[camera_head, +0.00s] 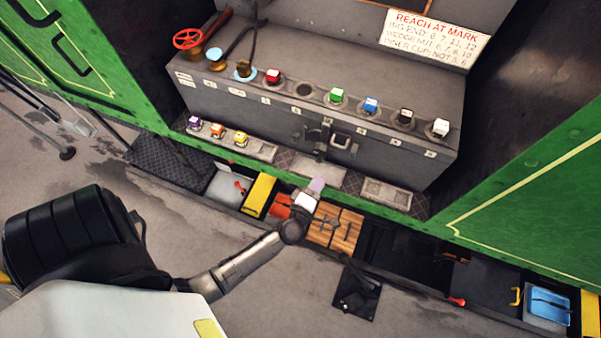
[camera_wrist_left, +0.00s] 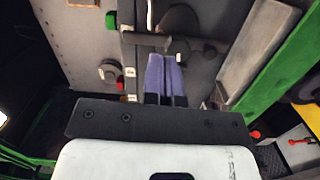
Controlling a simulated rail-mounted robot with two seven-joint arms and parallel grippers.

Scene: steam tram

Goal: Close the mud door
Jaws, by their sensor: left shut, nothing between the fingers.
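I cannot tell for certain which part is the mud door. A small dark hatch with a latch (camera_head: 340,141) is in the front of the grey box (camera_head: 400,158), low and near its middle. Whether it is fully shut is too small to tell. In the left wrist view the shut fingers (camera_wrist_left: 165,75) point at a grey panel, close to a dark bar (camera_wrist_left: 160,42). Contact with the bar cannot be told. My right gripper is not in view.
Several coloured knobs, including a green one (camera_head: 337,95), line the box's top. A red handwheel (camera_head: 188,38) stands at its left. Green side panels (camera_head: 540,190) flank the opening. Wooden blocks (camera_head: 335,226) and bins lie in the trough below the box.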

